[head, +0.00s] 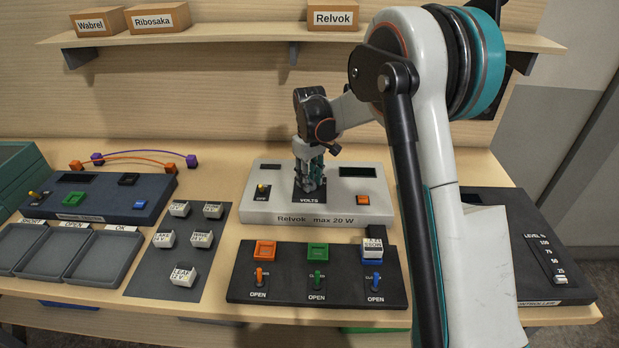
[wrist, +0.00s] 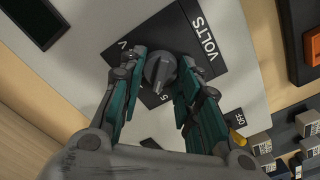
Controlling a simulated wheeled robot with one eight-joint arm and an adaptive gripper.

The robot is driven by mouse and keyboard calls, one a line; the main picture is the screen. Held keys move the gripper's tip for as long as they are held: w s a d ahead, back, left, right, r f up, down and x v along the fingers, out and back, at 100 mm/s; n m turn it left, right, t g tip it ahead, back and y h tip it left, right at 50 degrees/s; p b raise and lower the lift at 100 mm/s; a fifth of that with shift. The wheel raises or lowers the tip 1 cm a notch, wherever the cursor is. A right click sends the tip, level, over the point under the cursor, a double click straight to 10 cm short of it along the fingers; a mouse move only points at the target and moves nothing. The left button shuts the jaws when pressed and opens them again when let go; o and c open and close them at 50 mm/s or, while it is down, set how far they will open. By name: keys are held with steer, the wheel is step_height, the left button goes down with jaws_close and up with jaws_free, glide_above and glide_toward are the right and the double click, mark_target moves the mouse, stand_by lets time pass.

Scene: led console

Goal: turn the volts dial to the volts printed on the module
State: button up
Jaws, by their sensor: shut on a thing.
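The volts dial is a dark grey knob (wrist: 160,69) on a black plate of the light Relvok supply (head: 268,205). My gripper (head: 310,180) reaches down onto the dial from above and hides it in the head view. In the wrist view my gripper (wrist: 162,68) has its teal fingers either side of the knob, shut on it. A "5" shows near the plate's edge, but most scale marks are hidden and the setting cannot be told. A module (head: 373,245) sits at the blue socket of the black switch board (head: 290,293); its print is too small to read surely.
Several labelled modules lie on a dark mat (head: 152,284) at left, beside grey trays (head: 85,255) and a dark tester (head: 105,212). The supply has an off switch (head: 262,190), an orange button (head: 362,200) and a dark display (head: 357,171). A shelf (head: 240,35) hangs above.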

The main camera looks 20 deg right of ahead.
steer(key=m, duration=0.4)
steer(key=shift+m, duration=2.2)
steer(key=o, duration=1.1)
step_height(320, 180, up, 12)
